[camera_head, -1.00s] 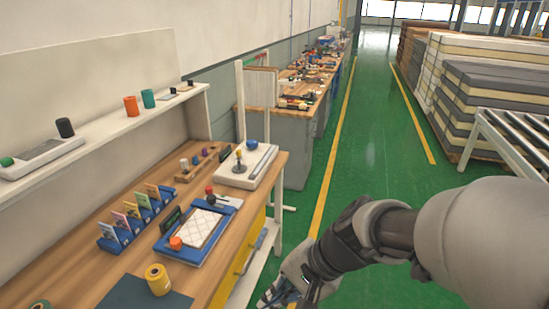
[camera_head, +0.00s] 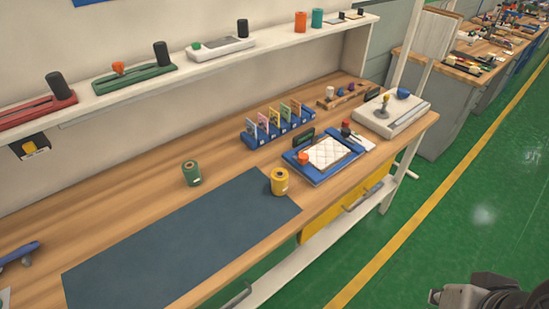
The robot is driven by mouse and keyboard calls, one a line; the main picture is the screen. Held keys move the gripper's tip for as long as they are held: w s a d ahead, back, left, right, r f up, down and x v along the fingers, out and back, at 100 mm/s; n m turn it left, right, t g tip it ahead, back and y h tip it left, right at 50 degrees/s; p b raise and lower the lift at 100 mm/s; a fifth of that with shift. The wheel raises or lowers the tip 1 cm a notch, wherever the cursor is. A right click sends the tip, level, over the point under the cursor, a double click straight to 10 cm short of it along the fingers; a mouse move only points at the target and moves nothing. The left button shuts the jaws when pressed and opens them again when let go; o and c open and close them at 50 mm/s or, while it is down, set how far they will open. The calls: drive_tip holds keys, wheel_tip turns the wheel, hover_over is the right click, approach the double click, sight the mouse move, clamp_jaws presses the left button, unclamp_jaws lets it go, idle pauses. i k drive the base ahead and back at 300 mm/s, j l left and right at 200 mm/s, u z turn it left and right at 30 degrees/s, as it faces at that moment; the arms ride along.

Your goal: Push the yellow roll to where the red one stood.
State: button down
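The yellow roll (camera_head: 279,181) stands upright on the workbench, at the right end of the dark blue-grey mat (camera_head: 180,240). A green roll (camera_head: 191,173) stands on the wood behind the mat, to the left of the yellow one. I see no red roll on the bench. Part of my arm's end (camera_head: 485,294) shows at the bottom right corner, over the floor and well away from the rolls. Its fingers are cut off by the picture's edge, so I cannot see whether my gripper is open or shut.
A blue tray (camera_head: 296,168) with a quilted white pad lies right of the yellow roll. A blue card rack (camera_head: 259,142) stands behind. Blue-handled tool (camera_head: 18,252) at far left. The mat is bare. A shelf (camera_head: 215,62) with several devices runs above the bench.

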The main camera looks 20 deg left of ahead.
sight(280, 177)
drive_tip(key=u, duration=1.1)
